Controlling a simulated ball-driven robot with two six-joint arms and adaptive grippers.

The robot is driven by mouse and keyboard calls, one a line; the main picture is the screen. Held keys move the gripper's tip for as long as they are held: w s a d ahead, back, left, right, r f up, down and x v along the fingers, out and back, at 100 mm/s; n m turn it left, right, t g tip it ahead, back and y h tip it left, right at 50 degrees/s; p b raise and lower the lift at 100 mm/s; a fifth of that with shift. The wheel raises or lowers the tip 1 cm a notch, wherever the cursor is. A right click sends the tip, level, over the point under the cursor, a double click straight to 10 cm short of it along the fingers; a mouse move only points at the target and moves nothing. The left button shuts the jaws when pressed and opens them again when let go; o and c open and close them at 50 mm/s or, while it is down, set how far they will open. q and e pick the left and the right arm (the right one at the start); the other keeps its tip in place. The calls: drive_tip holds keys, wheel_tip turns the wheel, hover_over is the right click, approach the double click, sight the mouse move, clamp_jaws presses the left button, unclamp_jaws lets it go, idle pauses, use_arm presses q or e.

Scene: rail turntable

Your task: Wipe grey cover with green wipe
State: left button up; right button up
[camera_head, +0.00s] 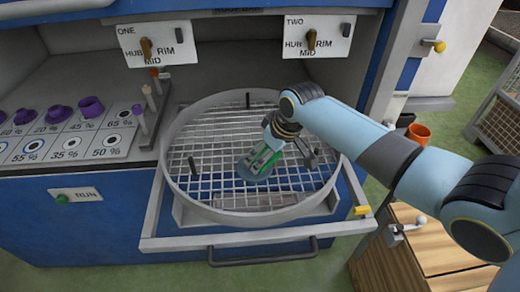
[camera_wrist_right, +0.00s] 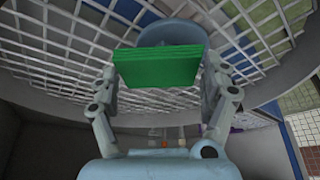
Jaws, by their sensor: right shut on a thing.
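My right gripper (camera_head: 267,153) reaches down over the round wire grid from the right. It is shut on the green wipe (camera_wrist_right: 160,67), which shows as a flat green block between its fingers in the right wrist view. In the head view only a small part of the green wipe (camera_head: 263,161) shows between the fingers. A round grey-blue piece, seemingly the grey cover (camera_head: 246,172), lies on the grid under the wipe. It also shows behind the wipe in the right wrist view (camera_wrist_right: 172,32). I cannot tell whether wipe and cover touch. My left gripper is not in view.
The grid sits inside a round grey rim (camera_head: 180,198) on a pulled-out frame with a dark handle (camera_head: 262,260). Short dark pegs (camera_head: 193,167) stand up from the grid. Purple pieces (camera_head: 91,106) stand on a marked panel at left. A wooden cabinet (camera_head: 390,265) stands at lower right.

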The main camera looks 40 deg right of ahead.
drive_tip(key=shift+w+a, duration=0.7)
drive_tip(key=shift+a, duration=0.3)
drive_tip(key=shift+w+a, duration=0.65)
drive_tip(key=shift+a, duration=0.35)
drive_tip(key=shift+s+d+r+p, duration=0.1)
drive_tip(key=shift+s+d+p, duration=0.4)
drive_tip(key=shift+d, duration=0.2)
drive_tip(key=shift+s+d+r+p, duration=0.1)
drive_tip(key=shift+s+d+p, duration=0.4)
drive_tip(key=shift+d, duration=0.2)
drive_tip(key=shift+s+d+p, duration=0.3)
drive_tip(key=shift+s+d, duration=0.1)
drive_tip(key=shift+d, duration=0.25)
drive_tip(key=shift+w+a+f+b, duration=0.1)
drive_tip(key=shift+w+a+b, duration=0.05)
drive_tip(key=shift+w+a, duration=0.75)
drive_tip(key=shift+w+a+f+b, duration=0.15)
drive_tip(key=shift+w+a, duration=0.4)
drive_tip(key=shift+a, duration=0.55)
drive_tip(key=shift+s+d+p, duration=0.45)
drive_tip(key=shift+s+d, duration=0.15)
drive_tip(key=shift+d, duration=0.15)
drive_tip(key=shift+s+d+p, duration=0.4)
drive_tip(key=shift+s+d, duration=0.15)
drive_tip(key=shift+d, duration=0.2)
drive_tip(key=shift+s+d+f, duration=0.1)
drive_tip(key=shift+s+d, duration=0.3)
drive_tip(key=shift+d, duration=0.1)
